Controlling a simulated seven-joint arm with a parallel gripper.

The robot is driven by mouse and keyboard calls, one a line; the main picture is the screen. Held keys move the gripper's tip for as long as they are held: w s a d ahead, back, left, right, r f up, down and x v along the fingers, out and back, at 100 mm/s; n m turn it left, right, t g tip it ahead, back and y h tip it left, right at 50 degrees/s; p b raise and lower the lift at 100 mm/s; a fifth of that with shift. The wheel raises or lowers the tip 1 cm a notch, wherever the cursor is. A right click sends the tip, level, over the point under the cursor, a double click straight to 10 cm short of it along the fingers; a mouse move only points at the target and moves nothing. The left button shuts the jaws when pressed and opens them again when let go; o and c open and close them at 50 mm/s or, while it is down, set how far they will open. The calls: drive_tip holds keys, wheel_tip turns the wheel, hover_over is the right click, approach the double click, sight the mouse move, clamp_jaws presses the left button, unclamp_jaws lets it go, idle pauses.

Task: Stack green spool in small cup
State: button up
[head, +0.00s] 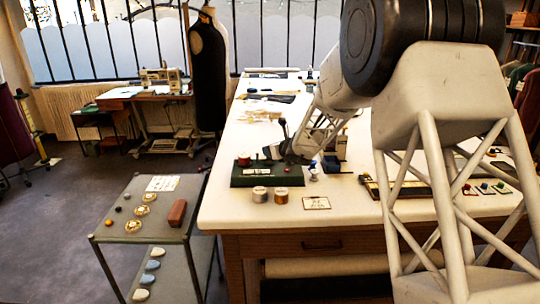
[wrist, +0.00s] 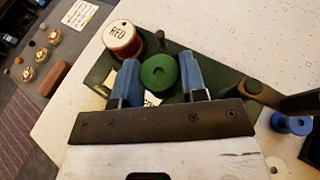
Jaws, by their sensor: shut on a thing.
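In the head view my gripper (head: 277,153) is low over the tray (head: 250,180), and the green spool cannot be made out. I cannot pick out the small cup with certainty in either view.
A spool labelled RED (wrist: 122,38) stands left of my gripper. A blue spool (wrist: 291,123) is at the right. A side cart (head: 150,222) holds small round items and a brown block.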

sight(270, 163)
drive_tip(key=shift+w+a+f, duration=0.1)
drive_tip(key=shift+w, duration=0.6)
drive_tip(key=shift+w+a+f, duration=0.1)
drive_tip(key=shift+w, duration=0.55)
drive_tip(key=shift+w+a, duration=0.1)
drive_tip(key=shift+w, duration=0.35)
drive_tip(key=shift+f, duration=1.7)
drive_tip(key=shift+f, duration=0.4)
drive_tip(key=o, duration=0.9)
drive_tip(key=shift+r, duration=0.15)
